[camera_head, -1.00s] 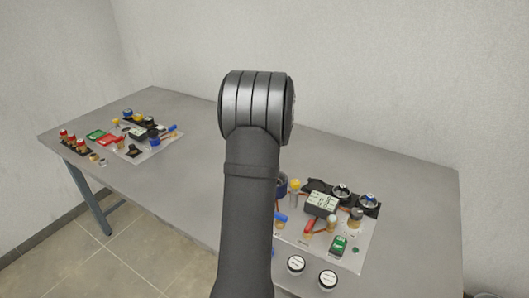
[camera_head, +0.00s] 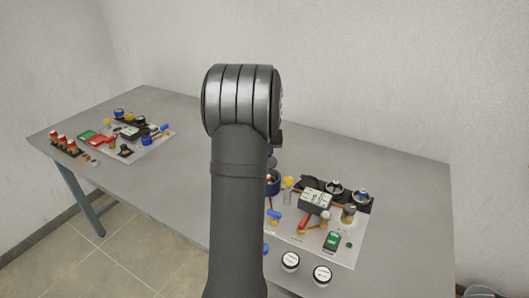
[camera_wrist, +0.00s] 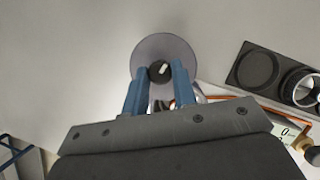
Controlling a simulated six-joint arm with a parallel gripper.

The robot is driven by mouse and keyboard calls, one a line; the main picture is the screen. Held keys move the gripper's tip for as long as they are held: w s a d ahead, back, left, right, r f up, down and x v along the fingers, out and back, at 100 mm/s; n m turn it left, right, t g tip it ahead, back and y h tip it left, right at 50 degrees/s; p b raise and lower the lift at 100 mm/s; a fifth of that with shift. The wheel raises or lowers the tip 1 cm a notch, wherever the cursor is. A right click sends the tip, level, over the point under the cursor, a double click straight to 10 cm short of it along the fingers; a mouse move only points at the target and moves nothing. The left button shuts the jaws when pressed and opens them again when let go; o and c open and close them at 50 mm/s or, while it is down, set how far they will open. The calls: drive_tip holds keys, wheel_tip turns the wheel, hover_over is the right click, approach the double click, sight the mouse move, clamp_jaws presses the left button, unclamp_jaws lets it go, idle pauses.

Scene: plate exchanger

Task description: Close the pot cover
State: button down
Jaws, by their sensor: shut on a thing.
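The pot cover (camera_wrist: 178,48) is a round, greyish disc with a dark knob (camera_wrist: 158,71) at its middle, seen in the wrist view. My gripper (camera_wrist: 160,82) has its two blue fingers shut on that knob. In the head view, a dark blue, round pot (camera_head: 273,184) shows just right of my arm, partly hidden by it. My gripper and the cover are mostly hidden behind my arm there. I cannot tell from these views whether the cover touches the pot.
A board (camera_head: 346,252) right of my arm carries valves, a display box (camera_head: 315,200) and two dark round fittings. Two white-topped round pieces lie in front. A second board (camera_head: 158,147) with similar parts stands at left on the grey table (camera_head: 405,180). The table's back is clear.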

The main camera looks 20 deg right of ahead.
drive_tip(key=c, duration=1.2)
unclamp_jaws()
drive_tip(key=shift+r, duration=0.1)
drive_tip(key=v, duration=1.7)
drive_tip(key=shift+r, duration=0.1)
